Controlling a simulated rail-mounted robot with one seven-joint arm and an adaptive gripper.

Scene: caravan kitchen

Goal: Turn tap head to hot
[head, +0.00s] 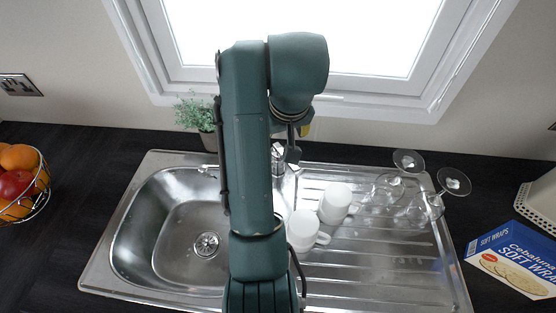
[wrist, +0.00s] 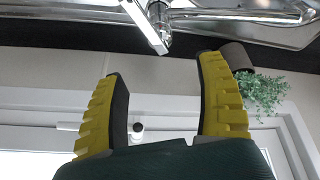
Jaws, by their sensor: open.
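The chrome tap (head: 278,157) stands at the back of the steel sink (head: 150,165), partly hidden behind my arm in the head view. In the wrist view, which looks upside down, the tap's pale flat lever-like part (wrist: 146,25) points down between my fingers at the top of the picture. My gripper (wrist: 160,68) is open, with two yellow-ribbed, dark-padded fingers wide apart and nothing between them. The tap lies beyond the fingertips, and I see no contact. In the head view the gripper is mostly hidden by the arm; only a bit of yellow shows.
A potted plant (head: 196,113) stands behind the sink, near one finger in the wrist view (wrist: 262,92). White mugs (head: 304,229) and upturned glasses (head: 388,187) stand on the drainer. A fruit basket (head: 22,180) is left, a blue wraps box (head: 515,262) right. The window (head: 300,40) is behind.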

